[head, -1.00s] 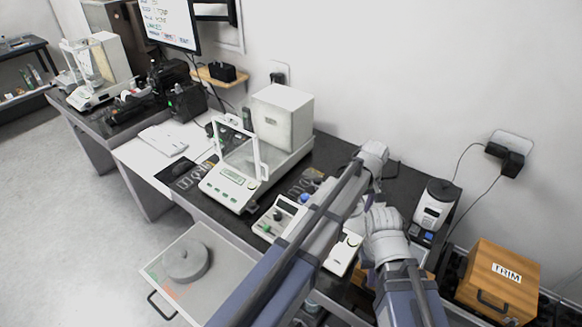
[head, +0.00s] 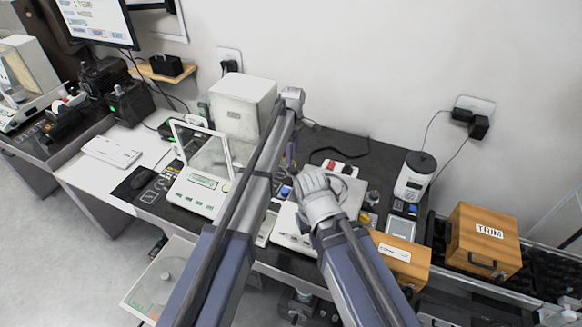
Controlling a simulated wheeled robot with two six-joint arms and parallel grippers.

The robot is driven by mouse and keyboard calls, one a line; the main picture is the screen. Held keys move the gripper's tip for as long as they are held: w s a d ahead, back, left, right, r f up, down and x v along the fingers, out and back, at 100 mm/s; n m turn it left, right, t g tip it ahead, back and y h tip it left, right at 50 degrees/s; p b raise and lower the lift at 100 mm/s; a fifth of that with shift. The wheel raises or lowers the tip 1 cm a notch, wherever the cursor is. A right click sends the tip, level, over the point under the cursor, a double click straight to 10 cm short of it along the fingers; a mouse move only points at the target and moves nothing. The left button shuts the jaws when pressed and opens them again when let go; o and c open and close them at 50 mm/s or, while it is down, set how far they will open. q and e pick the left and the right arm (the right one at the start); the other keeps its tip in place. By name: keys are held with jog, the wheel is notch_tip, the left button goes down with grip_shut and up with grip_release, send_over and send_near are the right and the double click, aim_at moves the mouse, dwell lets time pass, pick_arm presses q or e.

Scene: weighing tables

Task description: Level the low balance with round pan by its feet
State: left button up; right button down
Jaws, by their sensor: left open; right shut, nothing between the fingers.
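A low white balance (head: 287,238) lies on the dark bench in the head view, mostly covered by my two forearms. Its round pan, level bubble and feet cannot be made out. My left gripper (head: 290,155) is open and hangs below its raised wrist, beyond the balance, partly behind my arm. My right gripper (head: 312,188) is shut and empty, over the far right part of the balance. I cannot tell whether it touches the balance.
A draft-shield balance (head: 200,190) stands to the left, with a white housing (head: 242,105) behind it.

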aim_at(293, 168)
pick_arm(q)
jog(key=shift+f+b, duration=3.35)
jog(key=shift+f, duration=0.25)
pick_arm(e)
jog(key=shift+f, duration=3.6)
pick_arm(q)
grip_shut()
